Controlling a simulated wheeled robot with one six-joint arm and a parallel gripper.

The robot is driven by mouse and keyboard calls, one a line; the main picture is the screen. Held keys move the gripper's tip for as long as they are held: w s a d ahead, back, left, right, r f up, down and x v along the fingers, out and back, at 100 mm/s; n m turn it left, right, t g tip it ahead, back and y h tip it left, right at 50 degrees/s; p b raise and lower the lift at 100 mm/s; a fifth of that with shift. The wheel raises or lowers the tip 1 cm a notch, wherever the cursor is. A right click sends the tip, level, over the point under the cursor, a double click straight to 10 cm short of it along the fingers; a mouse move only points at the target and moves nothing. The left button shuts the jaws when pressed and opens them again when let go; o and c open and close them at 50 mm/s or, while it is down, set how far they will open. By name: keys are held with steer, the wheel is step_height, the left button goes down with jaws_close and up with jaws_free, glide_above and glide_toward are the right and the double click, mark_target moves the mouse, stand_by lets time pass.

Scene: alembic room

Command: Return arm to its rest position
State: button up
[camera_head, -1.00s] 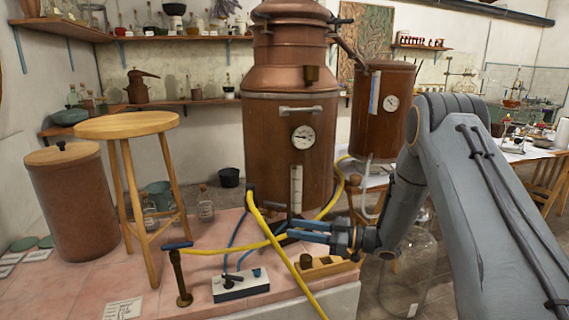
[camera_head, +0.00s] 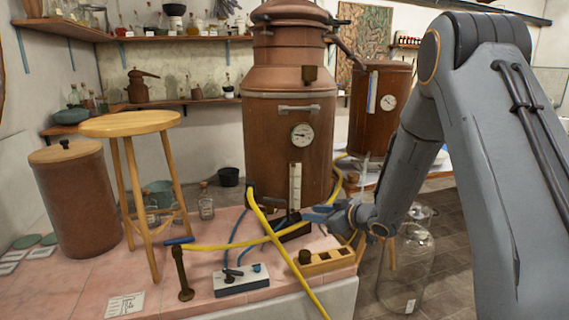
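My arm reaches in from the right side of the head view. My gripper (camera_head: 318,214) is at the end of it, with blue fingers pointing left. It is in front of the lower part of the large copper still (camera_head: 290,130), just above the right end of the pink tiled platform (camera_head: 180,262). I cannot tell whether the fingers are apart, and I see nothing held in them.
Yellow hoses (camera_head: 275,240) cross close to the gripper. A wooden block (camera_head: 328,262) and a control box (camera_head: 241,280) sit below it. A wooden stool (camera_head: 130,123) and lidded barrel (camera_head: 75,200) stand left. A large glass jar (camera_head: 408,268) stands under my arm.

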steer(key=s+d+m+g+h, duration=0.2)
steer(key=s+d+m+h, duration=0.4)
steer(key=s+d+h, duration=0.35)
steer(key=s+m+g, duration=0.3)
steer(key=s+g, duration=0.4)
steer(key=s, duration=2.1)
steer(key=shift+s+r+m+g, duration=0.2)
steer(key=shift+s+m+g, duration=0.2)
